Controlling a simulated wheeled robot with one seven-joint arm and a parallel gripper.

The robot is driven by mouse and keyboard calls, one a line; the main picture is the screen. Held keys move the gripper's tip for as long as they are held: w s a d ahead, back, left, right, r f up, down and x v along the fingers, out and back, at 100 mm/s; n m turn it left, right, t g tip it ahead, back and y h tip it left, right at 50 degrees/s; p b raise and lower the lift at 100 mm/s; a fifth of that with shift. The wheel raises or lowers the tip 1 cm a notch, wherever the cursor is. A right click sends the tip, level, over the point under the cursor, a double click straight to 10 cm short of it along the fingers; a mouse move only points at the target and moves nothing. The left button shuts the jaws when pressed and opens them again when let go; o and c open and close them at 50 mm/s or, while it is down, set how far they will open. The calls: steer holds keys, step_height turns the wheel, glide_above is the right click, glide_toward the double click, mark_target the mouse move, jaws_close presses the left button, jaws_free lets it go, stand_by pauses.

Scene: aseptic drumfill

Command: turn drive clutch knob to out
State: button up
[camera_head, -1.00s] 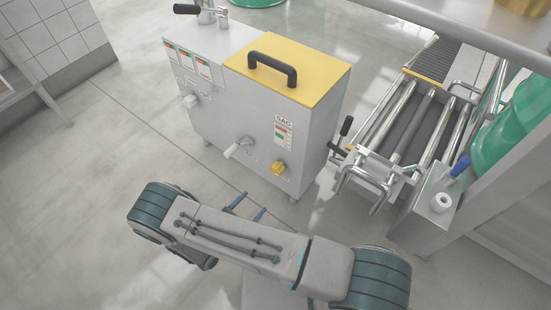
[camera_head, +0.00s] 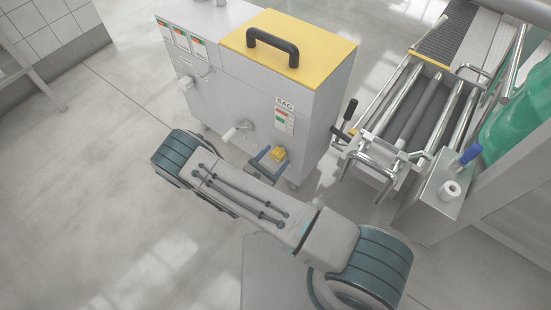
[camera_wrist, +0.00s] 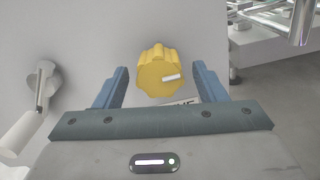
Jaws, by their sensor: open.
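The yellow drive clutch knob (camera_head: 279,154) is on the lower front face of the grey cabinet (camera_head: 235,110). In the wrist view the knob (camera_wrist: 160,72) is lobed, with a white pointer line running toward the right and slightly up. A label below it is mostly hidden by my gripper. My gripper (camera_wrist: 160,85) is open, its two blue fingers standing left and right of the knob with a gap on each side. In the head view my gripper (camera_head: 268,160) is at the knob, partly hidden behind my arm. I cannot tell whether the fingertips reach past the knob's face.
A white-handled lever (camera_head: 235,132) sticks out of the cabinet left of the knob; it also shows in the wrist view (camera_wrist: 30,115). A roller conveyor (camera_head: 405,110) with black-handled levers (camera_head: 347,118) stands to the right. The floor left of the cabinet is clear.

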steer(key=shift+w+d, duration=0.25)
steer(key=shift+w, duration=0.05)
steer(key=c, duration=1)
